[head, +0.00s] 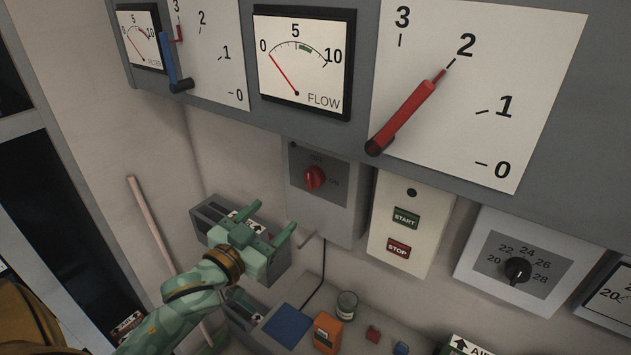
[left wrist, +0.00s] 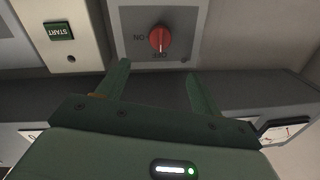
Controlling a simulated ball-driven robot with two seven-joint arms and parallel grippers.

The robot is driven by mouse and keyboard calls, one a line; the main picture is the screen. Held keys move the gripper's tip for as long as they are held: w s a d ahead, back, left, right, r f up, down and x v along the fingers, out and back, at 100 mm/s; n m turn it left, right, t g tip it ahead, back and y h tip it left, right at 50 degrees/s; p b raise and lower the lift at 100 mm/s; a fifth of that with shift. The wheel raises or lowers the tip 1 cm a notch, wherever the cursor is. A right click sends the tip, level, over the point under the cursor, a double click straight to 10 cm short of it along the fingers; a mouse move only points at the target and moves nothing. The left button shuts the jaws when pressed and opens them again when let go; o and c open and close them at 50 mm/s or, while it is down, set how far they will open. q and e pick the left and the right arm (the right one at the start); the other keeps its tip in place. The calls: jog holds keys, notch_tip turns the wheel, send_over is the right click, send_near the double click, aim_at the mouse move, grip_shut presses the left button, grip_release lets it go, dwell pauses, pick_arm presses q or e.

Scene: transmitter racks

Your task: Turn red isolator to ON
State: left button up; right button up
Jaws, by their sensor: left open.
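The red isolator (head: 315,179) is a round red knob on a grey plate on the wall box, with OFF above it and ON to its right. It also shows in the left wrist view (left wrist: 160,38), upside down, with its pale mark toward OFF. My left gripper (head: 273,221) is open and empty, below and left of the knob and apart from it. In the left wrist view its two fingers (left wrist: 157,70) point toward the isolator plate, with the knob beyond the gap between them. My right gripper is not in view.
A START (head: 405,218) and STOP (head: 398,249) panel stands right of the isolator box, then a black dial (head: 517,270). A red lever (head: 405,115) on a scale juts out above. Below are a jar (head: 346,304), an orange box (head: 326,333) and a blue pad (head: 288,325).

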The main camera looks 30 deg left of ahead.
pick_arm(q)
send_near(310, 182)
jog(key=w+p, duration=0.1)
jog(key=w, duration=0.8)
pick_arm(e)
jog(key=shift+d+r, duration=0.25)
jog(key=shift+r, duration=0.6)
pick_arm(q)
jog(key=shift+c, duration=0.4)
jog(key=shift+a, duration=0.1)
jog(key=c, duration=0.9)
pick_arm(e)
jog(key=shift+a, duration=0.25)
